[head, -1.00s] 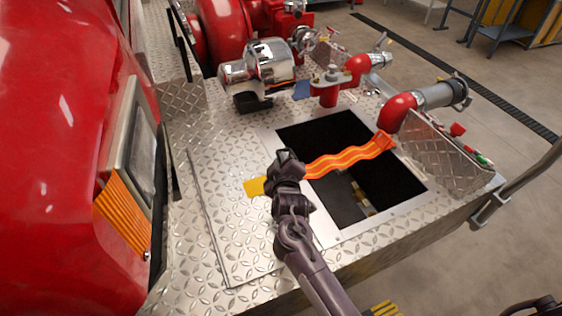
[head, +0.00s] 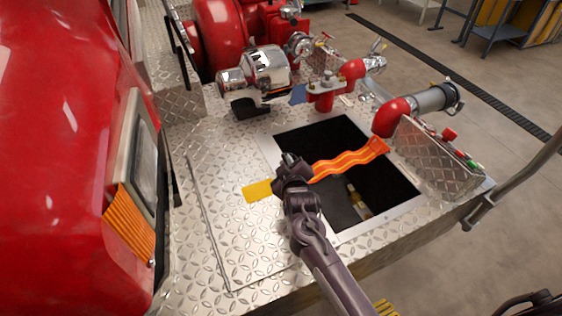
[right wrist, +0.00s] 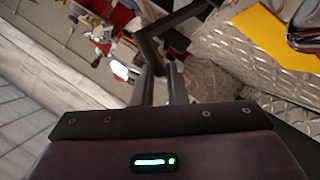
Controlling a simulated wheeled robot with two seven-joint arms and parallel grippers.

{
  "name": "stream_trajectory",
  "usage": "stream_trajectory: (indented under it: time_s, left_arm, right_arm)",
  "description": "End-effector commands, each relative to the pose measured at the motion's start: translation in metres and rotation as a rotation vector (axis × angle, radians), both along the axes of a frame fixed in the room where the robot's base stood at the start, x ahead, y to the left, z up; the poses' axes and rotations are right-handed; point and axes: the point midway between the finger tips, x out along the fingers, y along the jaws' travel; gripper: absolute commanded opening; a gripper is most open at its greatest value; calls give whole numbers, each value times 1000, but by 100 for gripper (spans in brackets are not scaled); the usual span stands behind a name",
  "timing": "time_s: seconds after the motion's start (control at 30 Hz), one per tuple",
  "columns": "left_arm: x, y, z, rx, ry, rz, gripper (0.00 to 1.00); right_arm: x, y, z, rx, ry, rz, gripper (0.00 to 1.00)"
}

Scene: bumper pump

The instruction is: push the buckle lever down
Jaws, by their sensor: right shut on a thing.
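An orange strap (head: 350,160) with pale wavy stripes runs across the dark square opening in the metal deck. Its left end reaches my right gripper (head: 290,164), which hides the buckle in the head view. A yellow flat piece (head: 258,191) lies on the deck left of the gripper. In the right wrist view my right gripper (right wrist: 160,82) is shut on a dark bar (right wrist: 150,50), apparently the buckle lever. Shiny metal with orange (right wrist: 306,25) shows beside the yellow piece (right wrist: 265,45) at upper right. My left gripper is not in view.
The dark opening (head: 385,185) lies right of my gripper, with a pale frame around it. Chrome and red pump parts (head: 262,72) stand behind it. A red pipe elbow (head: 392,116) stands near the strap's far end. Bare tread-plate deck (head: 235,235) lies to the left.

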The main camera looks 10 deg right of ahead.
Motion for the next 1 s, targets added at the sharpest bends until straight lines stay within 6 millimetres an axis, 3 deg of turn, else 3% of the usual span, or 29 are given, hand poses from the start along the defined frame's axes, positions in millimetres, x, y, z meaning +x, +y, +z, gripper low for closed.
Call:
stream_trajectory:
  time_s: [0.1, 0.4, 1.0]
  left_arm:
    - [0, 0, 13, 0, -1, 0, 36]
    - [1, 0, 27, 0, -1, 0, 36]
    - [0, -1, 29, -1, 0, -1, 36]
  right_arm:
    - [2, -14, 4, 57, 13, -6, 0]
    - [7, -39, -4, 339, 70, -7, 0]
    - [14, -74, -31, 845, 166, -5, 0]
